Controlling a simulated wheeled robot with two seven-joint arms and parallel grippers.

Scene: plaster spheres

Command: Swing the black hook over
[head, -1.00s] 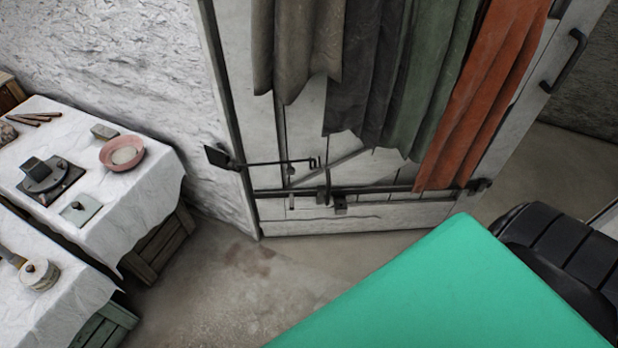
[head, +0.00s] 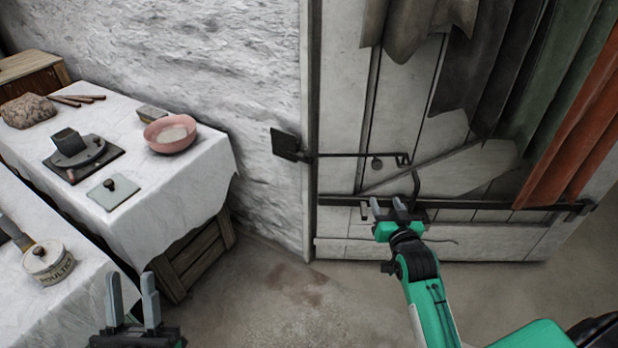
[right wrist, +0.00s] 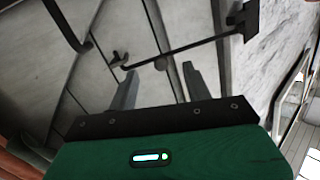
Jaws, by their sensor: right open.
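The black hook (head: 355,155) is a long thin rod. It runs level from a dark square plate (head: 286,145) on the wall across to the white door (head: 395,100), ending in a bent tip. In the right wrist view the hook (right wrist: 190,48) crosses beyond my fingers. My right gripper (head: 392,205) is open and empty, in front of the door and below the hook's bent end; its fingers also show in the right wrist view (right wrist: 158,88). My left gripper (head: 132,295) is open and empty, low at the left, away from the door.
A black bar (head: 460,205) crosses the door below the hook, with an upright handle near my right gripper. Grey, green and orange cloths (head: 580,110) hang on the door. Cloth-covered tables at left hold a pink bowl (head: 170,134) and a tin (head: 48,262). The floor between is clear.

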